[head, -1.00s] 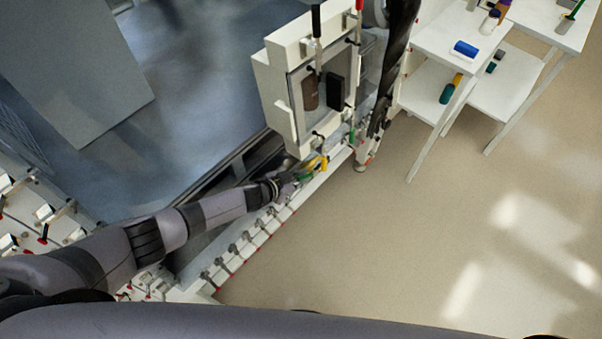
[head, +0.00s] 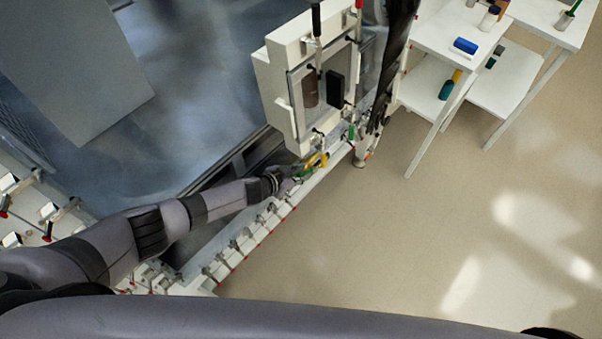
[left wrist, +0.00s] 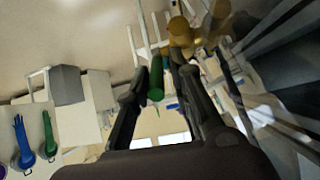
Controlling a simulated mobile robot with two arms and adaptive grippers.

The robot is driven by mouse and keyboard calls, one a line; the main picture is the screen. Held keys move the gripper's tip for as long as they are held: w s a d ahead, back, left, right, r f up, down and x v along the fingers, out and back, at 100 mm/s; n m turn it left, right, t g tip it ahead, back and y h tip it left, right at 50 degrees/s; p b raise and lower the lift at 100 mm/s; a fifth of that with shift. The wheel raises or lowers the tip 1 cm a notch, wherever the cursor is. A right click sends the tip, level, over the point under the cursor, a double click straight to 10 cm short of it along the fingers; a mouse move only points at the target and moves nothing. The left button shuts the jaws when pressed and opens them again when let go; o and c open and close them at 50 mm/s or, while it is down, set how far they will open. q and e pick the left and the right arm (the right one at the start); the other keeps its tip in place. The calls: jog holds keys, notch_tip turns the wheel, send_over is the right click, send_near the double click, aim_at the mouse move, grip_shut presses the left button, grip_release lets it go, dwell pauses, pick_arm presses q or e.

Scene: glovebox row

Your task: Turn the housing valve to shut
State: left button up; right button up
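The housing valve shows as a yellow fitting (head: 317,160) with a green handle (head: 306,173), low beside the white housing (head: 290,120). In the left wrist view there is a brass-yellow body (left wrist: 180,32) with a green bar (left wrist: 156,80) in front of it. My left gripper (head: 297,178) is at the green handle. In the left wrist view its two dark fingers (left wrist: 168,75) are apart, with the green bar between them, nearer the left finger. I cannot tell whether either finger touches it. My right gripper is not in view.
A white rail (head: 232,256) with several clips runs below my left arm. White tables (head: 440,40) with bottles and a blue item (head: 465,46) are at upper right. The beige floor (head: 420,240) is clear.

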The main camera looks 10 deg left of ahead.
pick_arm(q)
jog(key=shift+s, duration=0.1)
jog(key=v, duration=0.8)
dwell(0.3)
jog(key=shift+c, duration=0.2)
